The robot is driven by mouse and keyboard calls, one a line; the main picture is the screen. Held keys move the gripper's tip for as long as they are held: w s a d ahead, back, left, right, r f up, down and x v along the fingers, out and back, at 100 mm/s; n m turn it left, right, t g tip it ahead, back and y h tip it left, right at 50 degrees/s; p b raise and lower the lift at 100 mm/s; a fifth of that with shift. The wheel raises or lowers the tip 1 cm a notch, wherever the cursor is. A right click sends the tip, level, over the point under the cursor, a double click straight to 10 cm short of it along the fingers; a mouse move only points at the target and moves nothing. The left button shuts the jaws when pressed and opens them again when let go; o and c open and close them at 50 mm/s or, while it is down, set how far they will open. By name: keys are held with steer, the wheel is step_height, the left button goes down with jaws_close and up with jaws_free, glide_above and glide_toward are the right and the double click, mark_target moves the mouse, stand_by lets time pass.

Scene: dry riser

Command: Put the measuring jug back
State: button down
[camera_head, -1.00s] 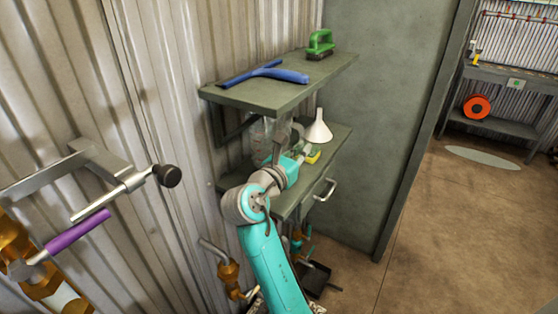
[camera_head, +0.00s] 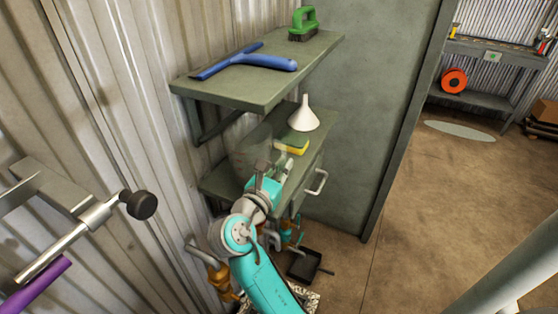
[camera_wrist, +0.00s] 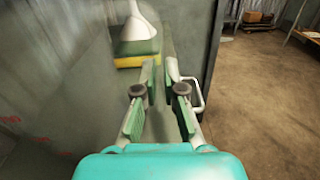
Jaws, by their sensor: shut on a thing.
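The measuring jug (camera_head: 250,153) is clear and faint in the head view, at the near left part of the lower shelf (camera_head: 222,182). In the wrist view the jug (camera_wrist: 60,100) is a large see-through wall filling the left side, with faint red marks. My gripper (camera_head: 268,168) is beside it, on its right. In the wrist view my gripper's fingers (camera_wrist: 161,70) are close together with a narrow gap, shut on the jug; the gripped part is hard to make out. I cannot tell whether the jug's base touches the shelf.
A white funnel (camera_head: 303,115) and a yellow-green sponge (camera_head: 293,144) stand farther back on the lower shelf. The upper shelf (camera_head: 262,85) overhangs, with a blue squeegee (camera_head: 255,62) and green brush (camera_head: 303,25). A drawer handle (camera_head: 317,182) juts out at the front.

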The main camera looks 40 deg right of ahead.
steer(key=shift+f, duration=0.1)
steer(key=c, duration=1.3)
jaws_free()
steer(key=shift+s+a, duration=0.1)
steer(key=shift+a, duration=0.15)
steer(key=v, duration=1.1)
steer(key=shift+s+a, duration=0.15)
steer(key=shift+a, duration=0.1)
